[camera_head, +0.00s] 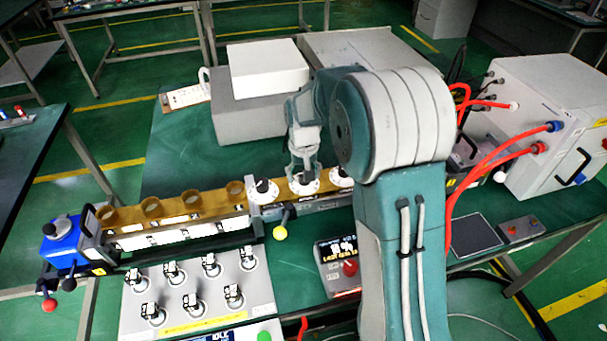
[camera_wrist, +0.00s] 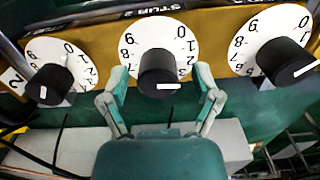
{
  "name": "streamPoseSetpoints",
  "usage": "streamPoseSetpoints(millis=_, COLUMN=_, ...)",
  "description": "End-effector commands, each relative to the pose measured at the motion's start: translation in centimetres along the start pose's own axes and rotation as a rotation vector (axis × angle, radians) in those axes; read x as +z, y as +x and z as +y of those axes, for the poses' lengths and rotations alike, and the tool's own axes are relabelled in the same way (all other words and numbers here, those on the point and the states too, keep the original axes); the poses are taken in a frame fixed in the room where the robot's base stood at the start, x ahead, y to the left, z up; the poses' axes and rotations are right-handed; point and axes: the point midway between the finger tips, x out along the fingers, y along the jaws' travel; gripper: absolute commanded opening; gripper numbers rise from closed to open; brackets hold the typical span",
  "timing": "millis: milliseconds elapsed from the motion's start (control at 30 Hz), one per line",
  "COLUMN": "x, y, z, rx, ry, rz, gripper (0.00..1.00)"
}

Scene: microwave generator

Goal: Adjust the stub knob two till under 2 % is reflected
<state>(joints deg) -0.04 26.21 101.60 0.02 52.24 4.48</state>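The stub two knob (camera_wrist: 160,68) is a black cylinder with a white mark on a white numbered dial (camera_wrist: 150,32), under a "STUB 2" label. It is the middle one of three such knobs. My gripper (camera_wrist: 161,74) has one finger on each side of this knob, with a visible gap on both sides, so it is open around it. In the head view my gripper (camera_head: 303,168) reaches down over the middle dial (camera_head: 303,185) and hides most of the knob. A small dark display (camera_head: 337,250) shows a percentage that looks like 18, but it is blurred.
Neighbouring knobs stand close by at left (camera_wrist: 48,84) and right (camera_wrist: 285,60). A brass-coloured waveguide (camera_head: 178,208) runs along the bench. Red hoses (camera_head: 490,165) lead to a white cabinet (camera_head: 540,110) at right.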

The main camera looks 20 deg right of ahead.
Motion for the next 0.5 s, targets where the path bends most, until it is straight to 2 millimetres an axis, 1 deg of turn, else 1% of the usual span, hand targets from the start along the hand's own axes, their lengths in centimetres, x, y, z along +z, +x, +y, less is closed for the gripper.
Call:
streamPoseSetpoints(millis=167, x=0.0, y=-0.1, z=0.0, rx=0.000, ry=0.001, rz=0.001, gripper=0.81)
streamPoseSetpoints(millis=267, x=0.0, y=-0.8, z=0.0, rx=0.000, ry=0.001, rz=0.003, gripper=0.81)
streamPoseSetpoints(millis=367, x=-0.1, y=-2.3, z=0.0, rx=0.000, ry=0.001, rz=0.005, gripper=0.81)
streamPoseSetpoints(millis=500, x=-0.1, y=-5.3, z=-0.1, rx=0.000, ry=0.000, rz=0.006, gripper=0.81)
